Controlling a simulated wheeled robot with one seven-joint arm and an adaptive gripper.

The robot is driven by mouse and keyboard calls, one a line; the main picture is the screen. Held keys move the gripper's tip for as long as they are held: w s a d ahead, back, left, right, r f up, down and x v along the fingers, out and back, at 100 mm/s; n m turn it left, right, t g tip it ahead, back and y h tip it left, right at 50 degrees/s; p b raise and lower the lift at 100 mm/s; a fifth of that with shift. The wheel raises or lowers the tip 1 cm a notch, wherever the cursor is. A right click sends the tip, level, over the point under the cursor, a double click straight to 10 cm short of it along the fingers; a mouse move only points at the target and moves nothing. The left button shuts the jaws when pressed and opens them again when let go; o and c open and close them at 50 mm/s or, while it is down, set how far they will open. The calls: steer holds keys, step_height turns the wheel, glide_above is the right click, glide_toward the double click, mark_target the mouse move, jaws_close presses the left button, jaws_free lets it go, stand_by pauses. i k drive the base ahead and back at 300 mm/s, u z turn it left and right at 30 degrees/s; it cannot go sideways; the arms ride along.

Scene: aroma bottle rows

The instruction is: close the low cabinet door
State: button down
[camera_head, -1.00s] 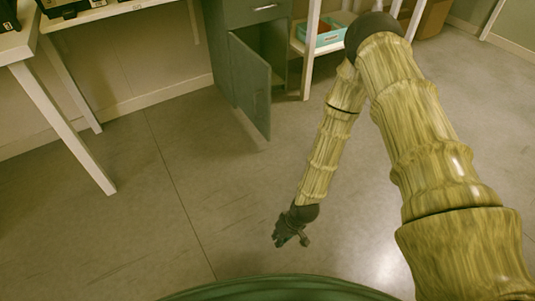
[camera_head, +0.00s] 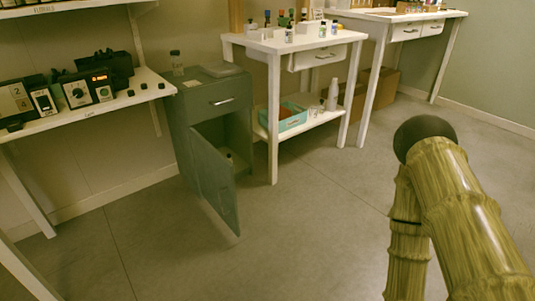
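The low cabinet (camera_head: 183,122) is grey-green and stands between the white shelf unit and a white table. Its lower door (camera_head: 215,180) hangs open, swung out toward me over the floor, with its hinge side at the left. The drawer (camera_head: 222,103) above the door is shut. A small part of the dark inside shows to the right of the door, with a small item at the bottom. My arm shows at the right, and its lower part runs off the bottom edge. My gripper is out of view.
A white shelf (camera_head: 92,122) with black devices stands left of the cabinet. A white table (camera_head: 273,125) with bottles and a teal tray (camera_head: 290,121) on its low shelf stands just right. Cardboard boxes (camera_head: 382,88) lie farther back. The floor (camera_head: 290,235) before the door is clear.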

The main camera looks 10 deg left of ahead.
mark_target(216, 174)
steer(key=z, duration=0.05)
steer(key=i, duration=1.1)
steer(key=u, duration=0.95)
